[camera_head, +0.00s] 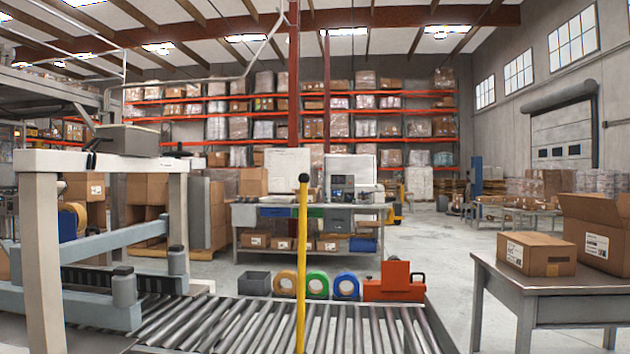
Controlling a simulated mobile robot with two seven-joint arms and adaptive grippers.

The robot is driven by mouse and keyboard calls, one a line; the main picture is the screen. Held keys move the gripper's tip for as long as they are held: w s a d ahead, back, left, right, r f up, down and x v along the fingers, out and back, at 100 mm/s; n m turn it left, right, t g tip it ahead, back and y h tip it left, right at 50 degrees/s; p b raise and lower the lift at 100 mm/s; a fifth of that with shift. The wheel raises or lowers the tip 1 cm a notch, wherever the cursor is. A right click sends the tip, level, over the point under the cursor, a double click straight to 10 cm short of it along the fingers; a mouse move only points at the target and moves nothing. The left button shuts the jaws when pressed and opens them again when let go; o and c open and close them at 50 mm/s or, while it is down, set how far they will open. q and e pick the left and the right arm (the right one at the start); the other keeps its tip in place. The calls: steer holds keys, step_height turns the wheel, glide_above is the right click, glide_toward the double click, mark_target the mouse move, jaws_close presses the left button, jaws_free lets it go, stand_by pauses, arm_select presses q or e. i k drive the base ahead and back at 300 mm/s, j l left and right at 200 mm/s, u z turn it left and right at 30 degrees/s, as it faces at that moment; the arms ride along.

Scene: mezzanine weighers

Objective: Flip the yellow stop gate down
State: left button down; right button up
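A yellow bar with a black knob on top, which looks like the yellow stop gate (302,265), stands upright in the middle of the camera_head view. It rises in front of the roller conveyor (240,325), and its lower end runs down to the bottom of the picture. How it is hinged cannot be seen. Neither of my grippers is in view, and nothing touches the visible part of the bar.
A grey-white machine frame (42,250) is at left. A table (545,298) with cartons is at right.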

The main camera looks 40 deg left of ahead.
mark_target(304, 178)
steer(key=i+u, duration=0.2)
steer(key=i, duration=1)
steer(key=i+u, duration=0.15)
steer(key=i, duration=1.05)
steer(key=i+z, duration=0.15)
steer(key=z, duration=9.8)
